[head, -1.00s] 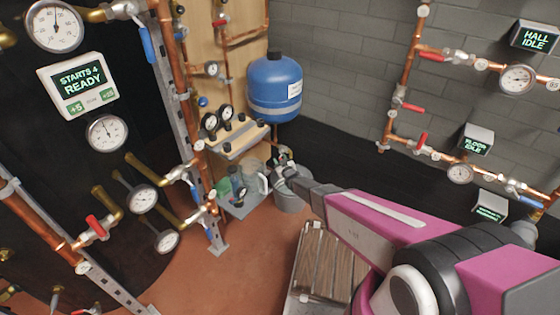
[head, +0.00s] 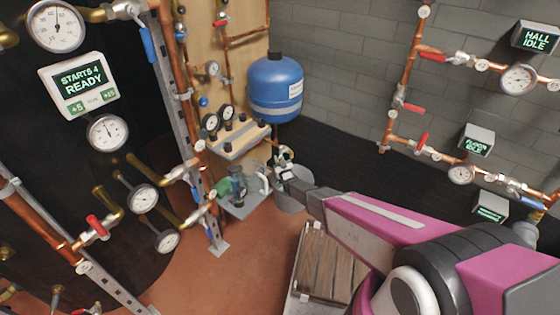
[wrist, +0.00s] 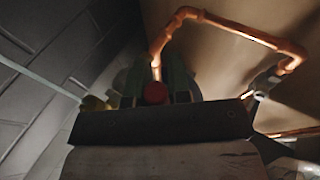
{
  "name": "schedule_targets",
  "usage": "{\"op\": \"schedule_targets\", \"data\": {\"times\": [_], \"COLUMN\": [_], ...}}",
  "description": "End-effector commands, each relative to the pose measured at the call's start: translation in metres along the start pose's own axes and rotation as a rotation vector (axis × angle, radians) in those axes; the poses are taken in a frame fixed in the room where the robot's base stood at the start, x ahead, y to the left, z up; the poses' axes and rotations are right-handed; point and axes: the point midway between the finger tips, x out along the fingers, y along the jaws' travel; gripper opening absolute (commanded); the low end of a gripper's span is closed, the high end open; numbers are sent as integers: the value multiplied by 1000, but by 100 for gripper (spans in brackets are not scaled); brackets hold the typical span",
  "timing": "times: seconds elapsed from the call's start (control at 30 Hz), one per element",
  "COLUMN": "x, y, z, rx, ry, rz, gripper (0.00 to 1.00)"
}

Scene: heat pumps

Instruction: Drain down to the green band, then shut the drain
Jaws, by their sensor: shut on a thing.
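My gripper (head: 284,173) is at the copper pipework below the blue vessel (head: 275,88), above a grey bucket (head: 291,200). In the wrist view my gripper (wrist: 155,88) has its two dark fingers either side of a round red knob (wrist: 154,94), shut on it. A copper pipe (wrist: 157,52) rises behind the knob. Whether the knob belongs to the drain, and how far it is turned, I cannot tell. Two dark-rimmed gauges (head: 226,113) stand left of the vessel; their needles and any green band are too small to read.
A wooden slatted platform (head: 328,262) lies on the floor below my arm. A clear container (head: 249,183) and a small green item (head: 223,188) sit left of my gripper. Pipes with red-handled valves line the grey wall (head: 345,60). Open floor (head: 225,270) lies at lower middle.

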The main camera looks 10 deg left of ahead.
Motion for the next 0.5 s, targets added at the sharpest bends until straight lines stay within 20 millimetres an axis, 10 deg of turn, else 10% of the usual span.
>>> {"op": "schedule_targets", "data": {"times": [0.5], "x": [7], "y": [-5], "z": [-1], "rx": [109], "ry": [175], "rz": [44], "gripper": [0]}}
